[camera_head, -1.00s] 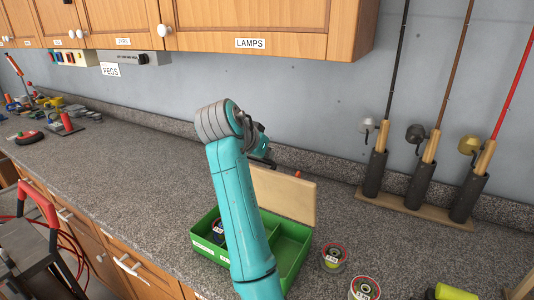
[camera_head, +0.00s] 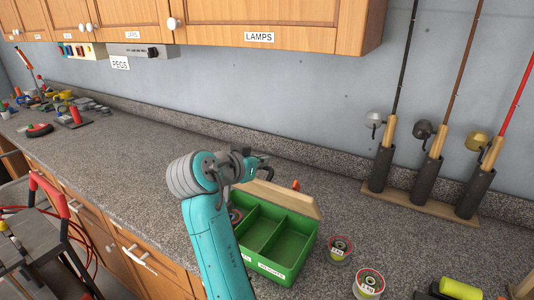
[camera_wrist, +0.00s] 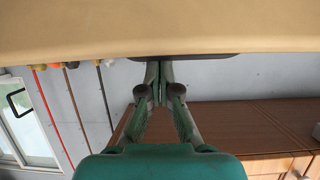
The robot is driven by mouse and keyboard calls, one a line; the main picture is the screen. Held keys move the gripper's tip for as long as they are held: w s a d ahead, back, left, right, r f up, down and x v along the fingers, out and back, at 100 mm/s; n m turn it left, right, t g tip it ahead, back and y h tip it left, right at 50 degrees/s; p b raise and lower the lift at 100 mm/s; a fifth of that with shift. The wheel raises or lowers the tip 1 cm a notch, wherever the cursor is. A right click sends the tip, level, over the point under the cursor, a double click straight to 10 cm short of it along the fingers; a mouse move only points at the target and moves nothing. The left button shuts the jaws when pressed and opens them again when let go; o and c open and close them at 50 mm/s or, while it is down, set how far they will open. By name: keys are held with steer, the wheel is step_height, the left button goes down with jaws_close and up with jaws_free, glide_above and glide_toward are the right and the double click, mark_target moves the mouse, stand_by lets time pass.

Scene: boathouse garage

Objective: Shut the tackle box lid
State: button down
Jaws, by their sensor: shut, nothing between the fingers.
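The green tackle box (camera_head: 262,262) stands open on the counter with its dividers showing. Its tan lid (camera_head: 285,197) is hinged at the back and tilts partway over the box. A spool (camera_head: 236,216) in the left compartment is partly hidden by my arm. My gripper (camera_head: 266,169) is at the back left of the lid, near its upper edge. In the wrist view my gripper (camera_wrist: 160,70) is shut and empty. The lid (camera_wrist: 160,28) fills the top of that view, close to the fingertips; I cannot tell whether they touch.
Two spools, one (camera_head: 339,250) beside the box and one (camera_head: 368,284) nearer the front, stand on the right. A rod rack (camera_head: 420,203) is at the back right. Wall cabinets (camera_head: 270,22) hang above.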

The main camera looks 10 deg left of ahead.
mark_target(255, 185)
steer(key=s+a+f+t, duration=0.1)
steer(key=s+f, duration=0.1)
steer(key=s+a+f+t+h, duration=0.1)
steer(key=s+t, duration=0.1)
steer(key=s, duration=0.1)
steer(key=s+a+f+t, duration=0.1)
steer(key=s+f, duration=0.1)
steer(key=shift+s+f+t+h, duration=0.2)
steer(key=shift+f+t+h, duration=0.1)
steer(key=shift+h, duration=0.1)
steer(key=s+f, duration=0.1)
steer(key=f, duration=0.1)
steer(key=s+f, duration=0.1)
steer(key=f, duration=0.1)
steer(key=s+a+f, duration=0.1)
steer(key=f, duration=0.1)
steer(key=shift+s+a, duration=0.1)
steer(key=shift+s, duration=0.1)
steer(key=shift+r, duration=0.1)
